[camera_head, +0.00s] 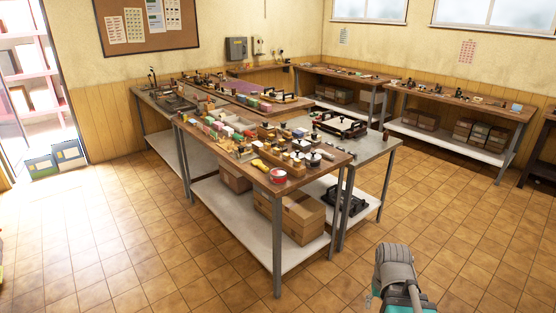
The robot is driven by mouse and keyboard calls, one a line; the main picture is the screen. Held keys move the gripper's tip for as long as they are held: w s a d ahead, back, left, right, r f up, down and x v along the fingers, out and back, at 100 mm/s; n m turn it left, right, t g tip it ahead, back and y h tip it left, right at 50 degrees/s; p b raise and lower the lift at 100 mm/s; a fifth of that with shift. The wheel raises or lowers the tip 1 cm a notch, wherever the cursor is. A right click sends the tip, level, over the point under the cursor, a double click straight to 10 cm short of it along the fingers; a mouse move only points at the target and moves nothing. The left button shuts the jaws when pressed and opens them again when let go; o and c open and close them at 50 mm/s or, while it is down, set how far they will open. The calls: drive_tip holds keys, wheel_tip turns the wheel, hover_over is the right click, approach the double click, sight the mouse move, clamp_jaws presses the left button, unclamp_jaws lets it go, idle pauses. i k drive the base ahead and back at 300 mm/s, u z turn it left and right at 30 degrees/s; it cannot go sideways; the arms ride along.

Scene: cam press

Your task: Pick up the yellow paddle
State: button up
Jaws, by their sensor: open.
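A small yellow item (259,163) lies on the near wooden tabletop, left of the front corner, among other small pieces. It may be the yellow paddle, but it is too small here to make out its shape. A grey and teal part of my own arm (395,268) shows at the bottom right, over the floor and apart from the tables. My gripper's fingertips do not show in this view.
The near workbench (300,178) is crowded with small items, including a red round tin (278,176). A cardboard box (290,218) stands on its lower shelf. More benches line the back wall. Tiled floor (200,270) is clear in front and to the right.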

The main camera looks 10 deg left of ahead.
sight(258, 162)
drive_tip(key=z, duration=0.15)
drive_tip(key=i, duration=0.95)
drive_tip(key=u, duration=0.55)
drive_tip(key=i, duration=1.05)
drive_tip(key=u, duration=0.6)
drive_tip(key=k, duration=0.9)
drive_tip(key=u, duration=0.15)
drive_tip(key=i, duration=0.3)
